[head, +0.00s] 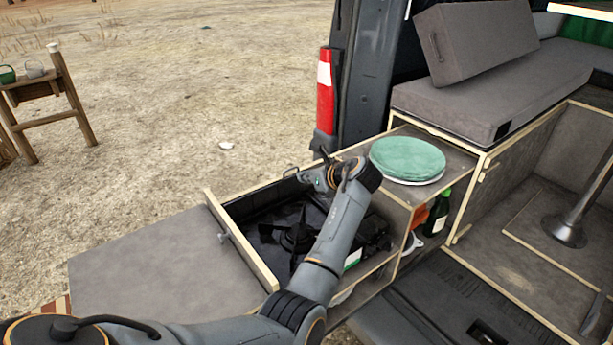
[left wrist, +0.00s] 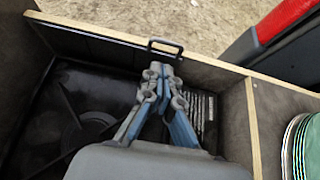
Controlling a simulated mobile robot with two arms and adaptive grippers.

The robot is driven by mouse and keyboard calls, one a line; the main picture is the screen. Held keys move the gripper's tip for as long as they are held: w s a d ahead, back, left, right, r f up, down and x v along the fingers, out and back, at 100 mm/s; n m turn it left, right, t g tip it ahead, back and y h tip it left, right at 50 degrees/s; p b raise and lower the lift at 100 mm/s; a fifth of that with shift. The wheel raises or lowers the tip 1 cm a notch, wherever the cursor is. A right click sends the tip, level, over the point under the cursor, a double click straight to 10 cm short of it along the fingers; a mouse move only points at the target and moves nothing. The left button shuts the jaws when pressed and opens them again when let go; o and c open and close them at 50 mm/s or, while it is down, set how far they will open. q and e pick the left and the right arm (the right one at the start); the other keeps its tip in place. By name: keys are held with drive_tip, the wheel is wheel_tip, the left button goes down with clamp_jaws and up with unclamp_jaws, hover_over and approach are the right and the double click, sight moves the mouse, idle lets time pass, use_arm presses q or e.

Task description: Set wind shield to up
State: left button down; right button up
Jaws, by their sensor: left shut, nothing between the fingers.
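A black camp stove (head: 298,235) sits inside the open wooden drawer box of the van's tailgate. Its round burner shows dimly in the left wrist view (left wrist: 95,125). A dark panel, which looks like the wind shield (left wrist: 85,42), stands steeply along the box's far wall. A small dark handle (left wrist: 165,44) shows at the wall's top edge, just beyond my fingertips. My left gripper (head: 308,179) is shut and empty, over the far side of the box; its fingertips also show in the left wrist view (left wrist: 163,78). I cannot tell whether they touch the panel. My right gripper is out of view.
A grey board (head: 150,262) extends left of the box. A green round cushion-like stack (head: 407,158) lies on the counter to the right, with a dark bottle (head: 438,212) below. The van's rear pillar and red tail light (head: 325,92) stand close behind the gripper.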

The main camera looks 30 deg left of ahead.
sight(288, 176)
use_arm(q)
drive_tip(key=x, duration=0.6)
drive_tip(key=shift+w+a+f, duration=0.15)
drive_tip(key=shift+a, duration=0.1)
